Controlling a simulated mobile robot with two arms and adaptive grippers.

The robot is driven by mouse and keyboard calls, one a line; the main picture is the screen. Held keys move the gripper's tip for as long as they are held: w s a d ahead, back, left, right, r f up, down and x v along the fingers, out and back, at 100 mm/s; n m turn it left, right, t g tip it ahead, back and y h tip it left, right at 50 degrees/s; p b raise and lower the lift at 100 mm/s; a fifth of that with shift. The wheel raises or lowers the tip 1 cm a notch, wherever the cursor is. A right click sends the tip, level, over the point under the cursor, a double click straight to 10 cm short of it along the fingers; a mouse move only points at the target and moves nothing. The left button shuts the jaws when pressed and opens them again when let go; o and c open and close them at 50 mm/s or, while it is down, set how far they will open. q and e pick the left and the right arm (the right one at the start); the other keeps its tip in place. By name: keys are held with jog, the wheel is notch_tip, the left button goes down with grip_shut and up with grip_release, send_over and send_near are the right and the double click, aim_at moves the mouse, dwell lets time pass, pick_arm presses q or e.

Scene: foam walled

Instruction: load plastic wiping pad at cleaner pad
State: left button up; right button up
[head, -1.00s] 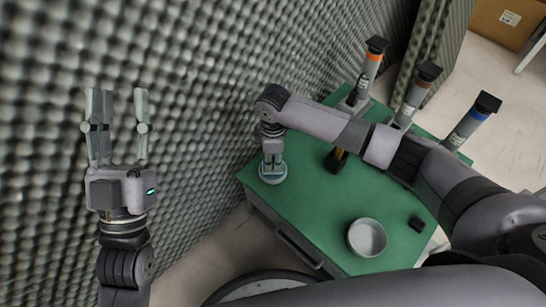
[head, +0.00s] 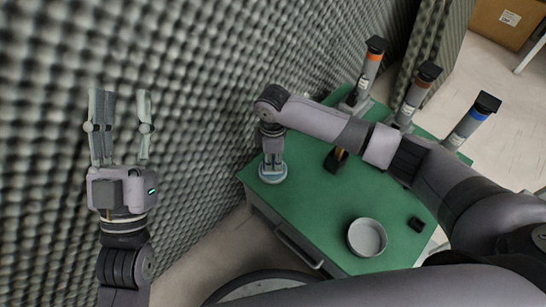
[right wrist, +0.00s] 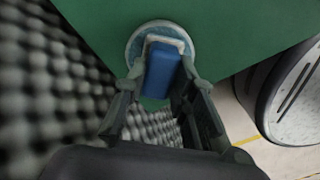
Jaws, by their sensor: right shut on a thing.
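My right gripper (right wrist: 162,88) is shut on a blue block (right wrist: 162,70) with a pale top, most likely the wiping pad. The block is over a round, pale blue-grey disc (right wrist: 134,44) on the green table. I cannot tell whether the block touches the disc or which of them is the cleaner pad. In the head view the disc (head: 273,177) sits at the table's left corner, with my right gripper (head: 272,163) pointing down above it. My left gripper (head: 121,94) is open and empty in front of the foam wall, pointing up in the picture.
The green table (head: 310,210) also holds a round metal bowl (head: 367,238), a small black item (head: 416,224), a dark and orange item (head: 336,159), and three cylinders with orange, brown and blue bands. The foam wall (head: 200,60) is close behind the disc.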

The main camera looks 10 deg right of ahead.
pick_arm(q)
jog(key=shift+w+f+g, duration=0.4)
jog(key=shift+w+f, duration=0.05)
jog(key=shift+f, duration=0.1)
pick_arm(e)
jog(key=shift+s+f, duration=0.1)
dwell(2.1)
